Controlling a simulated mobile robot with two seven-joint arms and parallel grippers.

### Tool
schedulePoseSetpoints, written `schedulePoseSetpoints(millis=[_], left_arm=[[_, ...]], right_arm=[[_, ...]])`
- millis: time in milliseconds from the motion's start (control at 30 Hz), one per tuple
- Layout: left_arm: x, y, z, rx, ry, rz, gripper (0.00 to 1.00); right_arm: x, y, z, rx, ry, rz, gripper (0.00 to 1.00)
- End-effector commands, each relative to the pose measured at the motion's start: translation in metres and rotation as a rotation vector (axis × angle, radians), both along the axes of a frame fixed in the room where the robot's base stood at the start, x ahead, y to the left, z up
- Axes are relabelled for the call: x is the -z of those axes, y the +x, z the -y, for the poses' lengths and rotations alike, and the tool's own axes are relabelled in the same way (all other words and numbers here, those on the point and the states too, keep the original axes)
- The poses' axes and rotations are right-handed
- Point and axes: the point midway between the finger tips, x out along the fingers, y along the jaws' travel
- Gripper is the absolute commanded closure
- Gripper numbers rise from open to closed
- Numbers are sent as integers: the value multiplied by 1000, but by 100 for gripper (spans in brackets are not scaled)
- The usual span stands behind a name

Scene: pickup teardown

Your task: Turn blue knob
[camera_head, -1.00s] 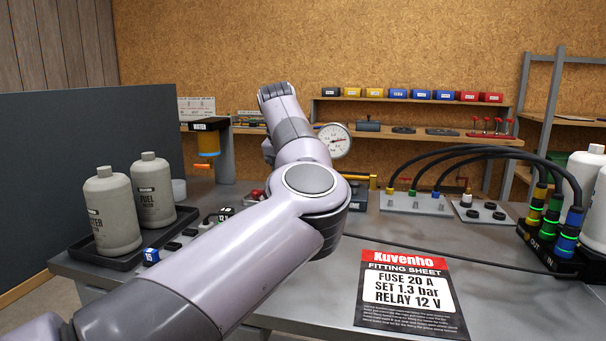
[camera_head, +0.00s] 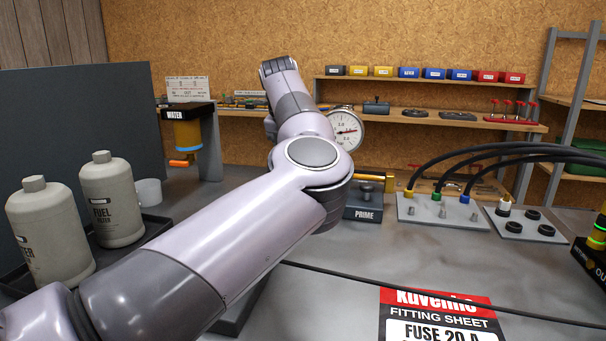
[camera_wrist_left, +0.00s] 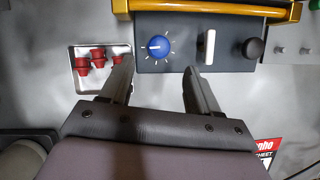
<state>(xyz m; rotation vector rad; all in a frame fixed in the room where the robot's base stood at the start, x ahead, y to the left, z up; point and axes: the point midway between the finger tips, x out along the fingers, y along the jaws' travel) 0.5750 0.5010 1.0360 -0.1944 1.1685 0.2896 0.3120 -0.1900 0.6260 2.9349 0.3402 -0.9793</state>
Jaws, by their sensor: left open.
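The blue knob (camera_wrist_left: 158,47) shows in the left wrist view, on a dark panel with white tick marks around it. Its white pointer line points to the left. My left gripper (camera_wrist_left: 160,75) is open, its two fingers apart below the knob in the picture, with the knob lying between their lines. The fingers do not visibly touch the knob. In the head view my left arm hides the knob and the left gripper. My right gripper is in neither view.
Beside the knob are a white lever (camera_wrist_left: 208,46) and a black knob (camera_wrist_left: 252,47), with a yellow bar (camera_wrist_left: 220,8) along the panel's top. A metal tray (camera_wrist_left: 84,88) holds red parts. A gauge (camera_head: 346,130) and a PRIME block (camera_head: 362,214) stand behind my arm.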

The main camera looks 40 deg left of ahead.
Motion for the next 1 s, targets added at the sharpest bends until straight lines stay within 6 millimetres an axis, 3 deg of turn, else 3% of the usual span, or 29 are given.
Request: schedulePoseSetpoints(millis=[167,600,967,1000], left_arm=[[6,2,-1,0,-1,-2,38],[60,23,-8,-1,-1,-2,38],[66,26,-9,-1,0,0,38],[66,26,-9,-1,0,0,52]], right_arm=[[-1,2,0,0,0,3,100],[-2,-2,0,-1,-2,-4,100],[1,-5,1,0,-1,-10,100],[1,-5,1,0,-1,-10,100]])
